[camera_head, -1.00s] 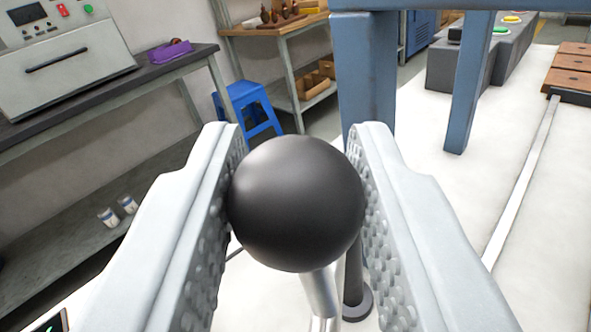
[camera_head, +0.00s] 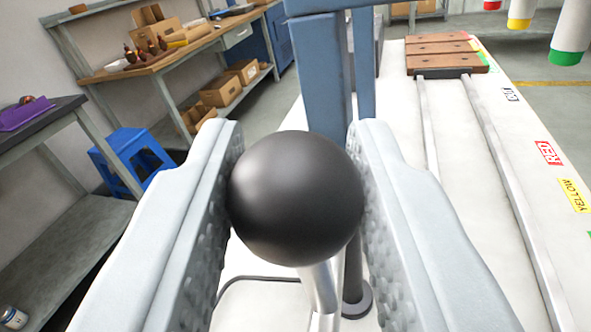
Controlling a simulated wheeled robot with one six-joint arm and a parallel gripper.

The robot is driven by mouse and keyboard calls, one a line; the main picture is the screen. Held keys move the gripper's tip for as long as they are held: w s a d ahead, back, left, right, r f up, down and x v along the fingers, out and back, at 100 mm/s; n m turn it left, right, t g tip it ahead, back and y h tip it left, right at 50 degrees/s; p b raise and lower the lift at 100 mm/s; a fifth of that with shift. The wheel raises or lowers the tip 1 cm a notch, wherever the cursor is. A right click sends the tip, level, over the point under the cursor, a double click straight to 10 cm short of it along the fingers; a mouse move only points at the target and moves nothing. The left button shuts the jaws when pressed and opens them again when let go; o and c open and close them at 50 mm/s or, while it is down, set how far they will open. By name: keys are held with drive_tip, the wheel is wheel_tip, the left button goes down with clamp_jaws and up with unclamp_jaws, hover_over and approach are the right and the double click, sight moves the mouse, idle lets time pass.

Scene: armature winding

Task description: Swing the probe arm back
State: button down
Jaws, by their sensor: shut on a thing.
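A black ball knob (camera_head: 296,198) sits between the two grey, studded fingers of my gripper (camera_head: 297,195), which is shut on it. A shiny metal rod (camera_head: 322,290) runs down from the knob. A dark upright post with a round collar (camera_head: 356,298) stands just behind and to the right of the rod. The rest of the probe arm is hidden below the knob and the fingers.
A blue steel frame post (camera_head: 325,80) stands straight ahead on the white bench top (camera_head: 395,140). Rails lead to a brown slatted block (camera_head: 440,52). RED (camera_head: 548,153) and YELLOW (camera_head: 574,195) labels lie at right. Coloured-tipped cylinders (camera_head: 570,40) hang upper right. A blue stool (camera_head: 130,160) stands left.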

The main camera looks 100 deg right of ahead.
drive_tip(key=shift+w+d+m+g+y, duration=0.2)
drive_tip(key=shift+w+m+g+y, duration=0.15)
drive_tip(key=shift+m+g, duration=0.5)
drive_tip(key=shift+w, duration=0.1)
drive_tip(key=c, duration=1.1)
unclamp_jaws()
drive_tip(key=v, duration=1.7)
drive_tip(key=shift+w+f, duration=0.15)
drive_tip(key=shift+w, duration=0.1)
drive_tip(key=shift+a, duration=0.1)
